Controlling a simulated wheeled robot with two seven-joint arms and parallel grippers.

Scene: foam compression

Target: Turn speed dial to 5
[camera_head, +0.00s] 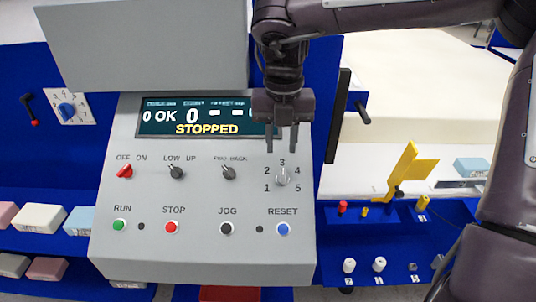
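The speed dial (282,178) is a small light-grey knob on the grey control panel (200,255), with the numbers 1 to 5 around it. Its exact pointing direction is too small to tell. My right gripper (282,146) points down just above the dial, in front of the panel. Its two fingers are apart with nothing seen between them, and the fingertips appear near the number 3. The display (195,117) reads "STOPPED", and the gripper covers its right end. My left gripper is not in view.
Other controls are a red switch (125,171), two dark knobs (177,172), and green, red, black and blue buttons (283,229). Foam blocks (40,217) lie at the left. A blue tray (335,245) with small parts and a yellow piece (408,172) is at the right.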

